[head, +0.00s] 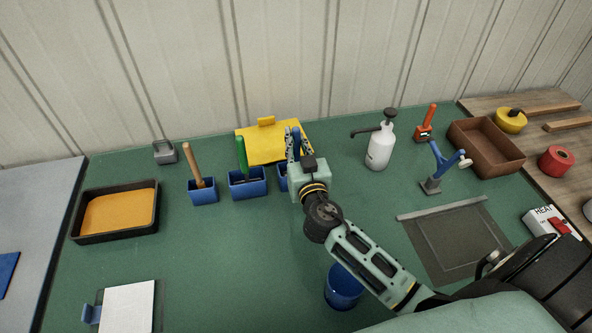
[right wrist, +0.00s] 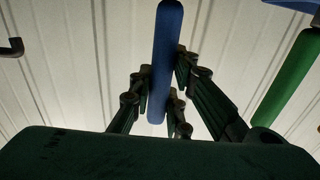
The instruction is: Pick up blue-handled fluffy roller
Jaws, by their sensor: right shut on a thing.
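The blue handle of the roller (right wrist: 167,60) stands upright between the fingers of my right gripper (right wrist: 163,86) in the right wrist view, with finger pads touching it from both sides. In the head view my right gripper (head: 293,144) is shut on this handle, over the third small blue box (head: 282,179). The roller's fluffy part is hidden behind my gripper and arm, so I cannot tell whether it is in the box or above it. My left gripper is not in view.
A green-handled tool (head: 241,155) stands in the blue box just left, and a wooden-handled tool (head: 194,165) in another. A yellow board (head: 262,150) is behind. A white pump bottle (head: 379,150) stands to the right. A blue cup (head: 342,288) is below my arm.

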